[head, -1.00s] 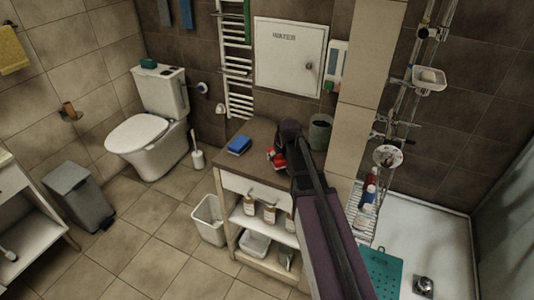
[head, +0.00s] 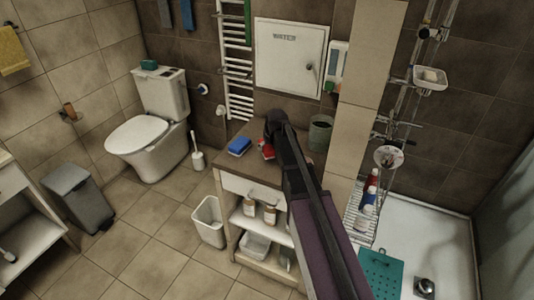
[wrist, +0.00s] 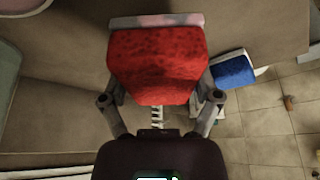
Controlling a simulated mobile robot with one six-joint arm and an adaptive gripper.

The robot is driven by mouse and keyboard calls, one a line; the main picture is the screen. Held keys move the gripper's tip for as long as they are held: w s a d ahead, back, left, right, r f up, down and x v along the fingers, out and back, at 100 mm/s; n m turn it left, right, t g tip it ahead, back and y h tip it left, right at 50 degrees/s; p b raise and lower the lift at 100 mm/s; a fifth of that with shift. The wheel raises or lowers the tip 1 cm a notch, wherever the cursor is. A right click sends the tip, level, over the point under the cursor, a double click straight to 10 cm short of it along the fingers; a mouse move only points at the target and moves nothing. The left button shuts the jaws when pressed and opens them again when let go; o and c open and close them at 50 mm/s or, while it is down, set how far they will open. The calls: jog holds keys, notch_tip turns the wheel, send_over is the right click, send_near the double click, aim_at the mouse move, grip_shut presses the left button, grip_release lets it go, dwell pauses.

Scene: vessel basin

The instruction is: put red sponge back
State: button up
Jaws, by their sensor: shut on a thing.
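The red sponge (wrist: 156,62) fills the upper middle of the wrist view, with a pale strip along its far edge. My gripper (wrist: 158,92) is shut on it, one finger at each side. In the head view the red sponge (head: 267,151) shows only in part, behind my arm, at the brown top of the cabinet (head: 228,161). I cannot tell whether it touches the top. The blue sponge (head: 239,146) lies on the top to its left; it also shows in the wrist view (wrist: 233,70).
A dark grey cup (head: 320,133) stands on the cabinet top to the right of my arm. Below are shelves with bottles (head: 270,215) and a white bin (head: 208,222). A green sponge (head: 149,65) lies on the toilet tank. The shower stands at the right.

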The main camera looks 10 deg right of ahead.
jog(key=shift+b+x, duration=1)
jog(key=shift+x, duration=0.15)
jog(key=shift+s+a+f+b, duration=0.1)
jog(key=shift+f+b, duration=0.7)
jog(key=shift+f, duration=0.2)
jog(key=o, duration=0.8)
jog(key=shift+r, duration=0.2)
jog(key=p+v, duration=1.1)
jog(key=v, duration=0.1)
